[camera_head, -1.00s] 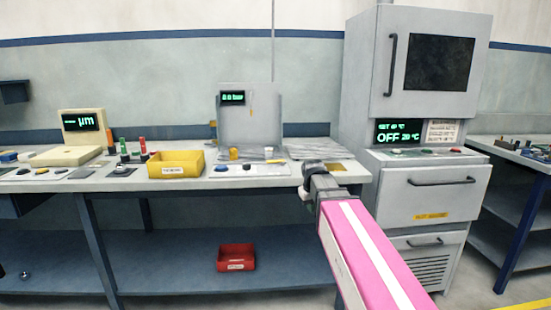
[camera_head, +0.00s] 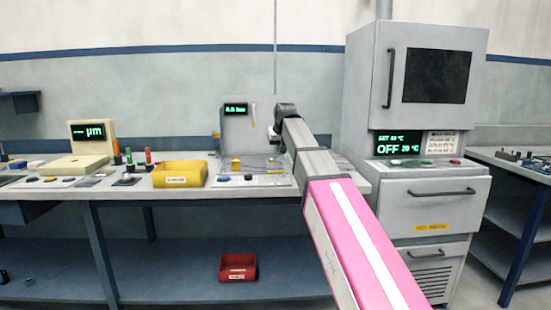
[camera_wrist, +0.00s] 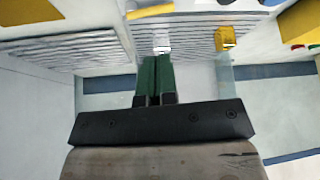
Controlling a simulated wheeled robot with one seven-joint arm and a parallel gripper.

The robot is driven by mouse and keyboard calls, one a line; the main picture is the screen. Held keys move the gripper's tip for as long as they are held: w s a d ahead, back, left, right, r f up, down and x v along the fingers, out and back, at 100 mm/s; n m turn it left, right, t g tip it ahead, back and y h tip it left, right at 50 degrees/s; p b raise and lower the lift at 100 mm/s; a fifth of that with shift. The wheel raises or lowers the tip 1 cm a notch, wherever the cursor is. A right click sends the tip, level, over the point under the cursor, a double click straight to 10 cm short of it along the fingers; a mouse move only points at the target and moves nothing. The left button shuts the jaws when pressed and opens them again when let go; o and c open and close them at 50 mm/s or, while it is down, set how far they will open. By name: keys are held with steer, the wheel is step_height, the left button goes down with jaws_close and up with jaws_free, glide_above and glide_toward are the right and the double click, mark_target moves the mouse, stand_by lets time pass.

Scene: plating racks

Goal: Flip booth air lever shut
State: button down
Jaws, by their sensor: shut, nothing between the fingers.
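The booth (camera_head: 237,128) is a grey upright panel at the back of the bench, with a small green-lit display (camera_head: 236,109) reading about 0.0 bar. A small pale, orange-tipped piece (camera_head: 253,112) on its face may be the air lever; it is too small to tell its position. My gripper is at the end of the arm, just right of the booth panel, its fingertips unclear in the head view. In the wrist view my gripper (camera_wrist: 158,62) has its green fingers together and empty. A small white piece (camera_wrist: 162,43) shows beyond the tips; a yellow bar (camera_wrist: 150,11) lies farther off.
A yellow bin (camera_head: 180,174) stands on the bench left of the booth. A small yellow block (camera_head: 236,162) sits before the panel; a yellow block also shows in the wrist view (camera_wrist: 225,38). A tall grey oven (camera_head: 415,150) stands right. A red bin (camera_head: 238,267) is on the lower shelf.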

steer(key=x, duration=1.3)
steer(key=shift+w, duration=0.1)
steer(key=shift+a, duration=0.1)
steer(key=shift+w+a+f, duration=0.1)
steer(key=shift+w, duration=0.25)
steer(key=shift+w+a+f, duration=0.15)
steer(key=shift+w, duration=0.2)
steer(key=shift+s+f, duration=0.1)
steer(key=shift+f, duration=0.05)
